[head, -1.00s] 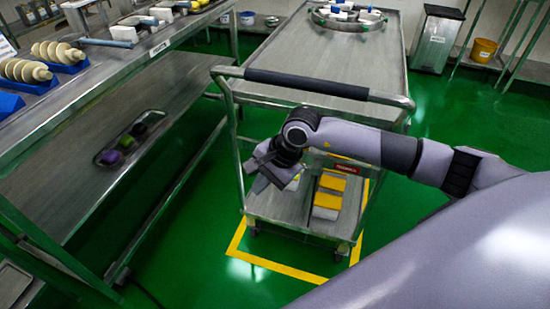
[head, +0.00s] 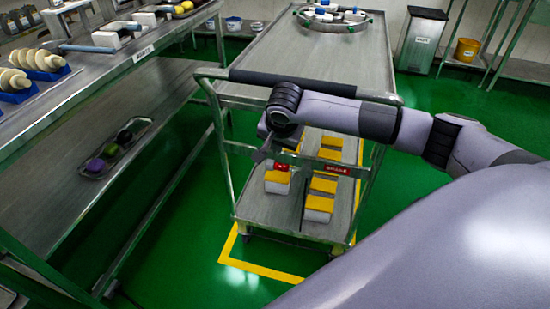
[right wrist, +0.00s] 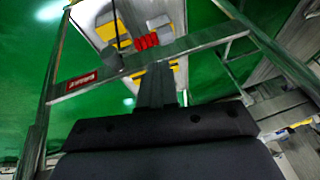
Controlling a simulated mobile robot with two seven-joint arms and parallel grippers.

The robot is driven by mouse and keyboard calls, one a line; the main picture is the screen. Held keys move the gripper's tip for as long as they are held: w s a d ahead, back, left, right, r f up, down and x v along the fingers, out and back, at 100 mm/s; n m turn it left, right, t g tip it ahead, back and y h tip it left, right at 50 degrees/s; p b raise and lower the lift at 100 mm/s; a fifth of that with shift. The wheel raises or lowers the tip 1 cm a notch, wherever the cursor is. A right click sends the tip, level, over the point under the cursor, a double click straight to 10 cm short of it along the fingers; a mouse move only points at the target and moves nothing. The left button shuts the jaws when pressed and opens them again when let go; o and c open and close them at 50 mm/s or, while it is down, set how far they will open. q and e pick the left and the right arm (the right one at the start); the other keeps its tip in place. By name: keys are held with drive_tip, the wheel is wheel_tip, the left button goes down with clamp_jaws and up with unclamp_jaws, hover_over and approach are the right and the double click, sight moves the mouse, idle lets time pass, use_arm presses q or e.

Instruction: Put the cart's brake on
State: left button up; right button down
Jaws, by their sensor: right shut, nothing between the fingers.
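The metal cart (head: 300,65) stands in front of me with a black-wrapped push handle (head: 292,82). A red ribbed grip (head: 282,167) shows by the crossbar at the cart's near end; it looks like the brake lever. It also shows in the right wrist view (right wrist: 147,42), beyond my fingers. My right gripper (head: 262,152) is shut and empty, below the handle and just left of the red grip in the head view. I cannot tell whether they touch. My left gripper is not in view.
The cart's lower shelf (head: 262,211) holds several white-and-yellow blocks. A red label (head: 338,170) is on the crossbar. A steel workbench (head: 105,75) stands close on the left. Yellow floor tape (head: 262,270) marks the cart's spot. Green floor is clear on the right.

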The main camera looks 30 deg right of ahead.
sight(274, 163)
drive_tip(key=x, duration=0.6)
drive_tip(key=shift+w+f+b, duration=0.15)
drive_tip(key=shift+f+b, duration=0.15)
drive_tip(key=shift+f, duration=0.05)
drive_tip(key=shift+w+d+f, duration=0.2)
drive_tip(key=shift+w+f, duration=0.1)
drive_tip(key=shift+f, duration=0.35)
drive_tip(key=shift+f, duration=0.1)
